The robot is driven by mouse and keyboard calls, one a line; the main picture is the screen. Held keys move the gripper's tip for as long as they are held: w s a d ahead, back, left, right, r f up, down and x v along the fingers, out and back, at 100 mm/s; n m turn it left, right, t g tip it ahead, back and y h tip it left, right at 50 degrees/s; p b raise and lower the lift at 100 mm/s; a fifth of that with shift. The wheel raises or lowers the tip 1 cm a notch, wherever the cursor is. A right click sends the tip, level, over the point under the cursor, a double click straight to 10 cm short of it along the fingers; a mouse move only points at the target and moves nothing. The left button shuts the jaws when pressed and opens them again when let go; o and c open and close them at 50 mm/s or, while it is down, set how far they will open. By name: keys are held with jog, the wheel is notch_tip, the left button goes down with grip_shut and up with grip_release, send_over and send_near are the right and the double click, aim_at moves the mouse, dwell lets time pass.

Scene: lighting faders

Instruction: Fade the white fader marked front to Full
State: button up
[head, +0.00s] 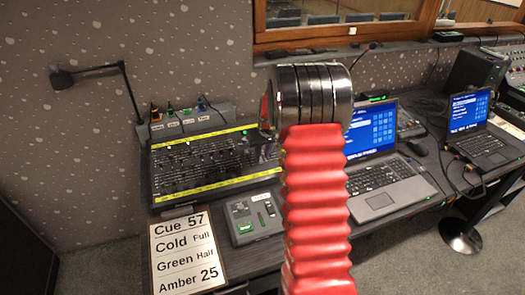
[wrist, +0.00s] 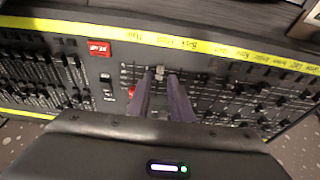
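The lighting desk (head: 250,146) is a dark console with yellow label strips and rows of faders, left of centre in the head view. In the wrist view its fader panel (wrist: 225,98) fills the middle. A pale, whitish fader cap (wrist: 160,70) sits near the yellow strip (wrist: 200,45), whose writing is too small to read surely. My gripper (wrist: 161,78) has two purple-grey fingers pointing at this cap. The fingers are apart, with the cap between or just beyond their tips; contact is not clear. The gripper is hidden behind my arm in the head view.
A red fader cap (wrist: 131,91) is close left of the left finger, with dark caps around. A sign (head: 185,254) lists cue levels. A small grey fader box (head: 252,217) and a laptop (head: 385,180) stand near my arm. A desk lamp (head: 64,79) is at left.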

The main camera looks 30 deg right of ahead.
aim_at(261, 160)
jog(key=shift+x, duration=1.6)
jog(key=shift+c, duration=0.7)
jog(key=c, duration=0.4)
jog(key=shift+o, duration=0.2)
jog(key=shift+w, duration=0.1)
jog(key=shift+w+d+r, duration=0.1)
jog(key=shift+w+d, duration=0.15)
jog(key=shift+w, duration=0.7)
jog(key=shift+w+d+r, duration=0.1)
jog(key=shift+w+d, duration=0.15)
jog(key=shift+w, duration=0.7)
jog(key=shift+w+d+r, duration=0.1)
jog(key=shift+w+d, duration=0.1)
jog(key=shift+w, duration=0.75)
jog(key=o, duration=0.5)
jog(key=shift+c, duration=0.2)
jog(key=shift+r, duration=0.1)
jog(key=shift+r, duration=1.1)
